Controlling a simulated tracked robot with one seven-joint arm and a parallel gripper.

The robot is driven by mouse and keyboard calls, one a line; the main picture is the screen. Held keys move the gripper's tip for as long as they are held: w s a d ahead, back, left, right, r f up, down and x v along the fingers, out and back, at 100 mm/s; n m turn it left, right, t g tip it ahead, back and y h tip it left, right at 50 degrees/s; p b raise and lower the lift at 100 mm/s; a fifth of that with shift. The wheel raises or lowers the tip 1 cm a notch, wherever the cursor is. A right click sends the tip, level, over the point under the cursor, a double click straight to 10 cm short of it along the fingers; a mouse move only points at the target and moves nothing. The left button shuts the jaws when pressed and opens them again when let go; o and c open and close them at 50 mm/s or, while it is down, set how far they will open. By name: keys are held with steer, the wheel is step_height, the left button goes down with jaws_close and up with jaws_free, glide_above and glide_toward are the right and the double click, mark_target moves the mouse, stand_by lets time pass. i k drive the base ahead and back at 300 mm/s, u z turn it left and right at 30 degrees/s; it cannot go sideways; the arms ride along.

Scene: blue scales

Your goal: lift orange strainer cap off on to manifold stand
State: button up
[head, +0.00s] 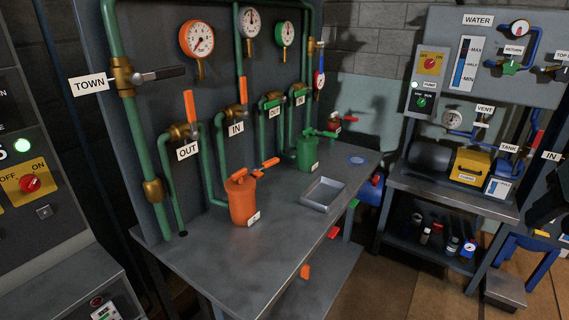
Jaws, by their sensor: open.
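The orange strainer (243,207) stands upright on the manifold stand (205,262), a grey metal bench with a dark back panel. Its orange cap (240,178) sits on top of the body, with a small knob on it. Orange lever handles (269,163) show just right of the cap. A white tag is at the strainer's lower right. A green strainer (307,152) stands farther back on the same bench. My gripper is not recognisable in this view.
A shallow grey tray (322,194) lies right of the orange strainer, and a blue ring (357,160) lies behind it. Green pipes and valves rise behind the strainers. The bench front is bare. A water bench with a yellow box (470,167) stands at right.

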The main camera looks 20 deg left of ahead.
mark_target(239, 183)
steer(key=u, duration=1.65)
steer(key=k, duration=0.8)
steer(key=i, duration=0.8)
steer(key=z, duration=0.1)
